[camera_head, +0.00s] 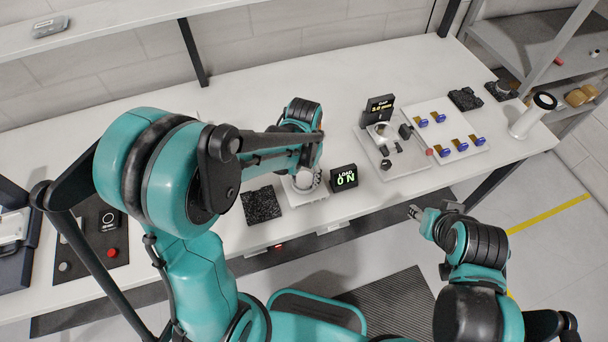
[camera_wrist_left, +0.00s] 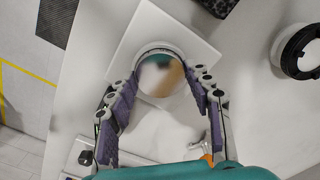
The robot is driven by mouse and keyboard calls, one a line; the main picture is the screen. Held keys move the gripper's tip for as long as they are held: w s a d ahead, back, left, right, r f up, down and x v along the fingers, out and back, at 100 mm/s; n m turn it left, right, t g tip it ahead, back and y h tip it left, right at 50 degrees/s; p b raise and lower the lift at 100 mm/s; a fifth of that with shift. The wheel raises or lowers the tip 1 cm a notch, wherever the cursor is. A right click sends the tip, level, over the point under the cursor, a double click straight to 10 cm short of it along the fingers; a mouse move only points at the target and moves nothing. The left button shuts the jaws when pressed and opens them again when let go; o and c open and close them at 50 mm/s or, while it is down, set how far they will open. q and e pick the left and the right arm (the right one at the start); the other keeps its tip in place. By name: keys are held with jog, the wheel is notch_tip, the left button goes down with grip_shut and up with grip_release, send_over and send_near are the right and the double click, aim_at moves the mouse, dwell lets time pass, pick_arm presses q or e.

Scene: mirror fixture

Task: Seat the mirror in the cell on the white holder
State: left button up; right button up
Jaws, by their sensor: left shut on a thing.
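The round mirror (camera_wrist_left: 162,76) shows in the left wrist view as a shiny disc with teal and tan reflections. It lies between the two purple-padded fingers of my left gripper (camera_wrist_left: 160,97), which is shut on it. Behind it is the square white holder (camera_wrist_left: 203,47), with a pale ring around the mirror's far edge. I cannot tell whether the mirror is fully down in the cell. In the head view, my left gripper (camera_head: 304,172) is at the white holder (camera_head: 313,194), hiding much of it. My right gripper (camera_head: 416,212) is away from it, in front of the table; its jaws are unclear.
A black display (camera_head: 343,178) reading "LOAD ON" stands just right of the holder. A speckled black pad (camera_head: 261,206) lies to its left. Further right are a grey plate with a gap display (camera_head: 379,110) and a white tray (camera_head: 463,108) with several blue parts.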

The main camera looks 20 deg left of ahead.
pick_arm(q)
jog(key=o, duration=1.3)
jog(key=shift+r, duration=0.15)
jog(key=shift+r+p, duration=1.15)
jog(key=shift+r, duration=0.25)
jog(key=o, duration=0.4)
jog(key=shift+r+p, duration=1.5)
jog(key=shift+r, duration=0.55)
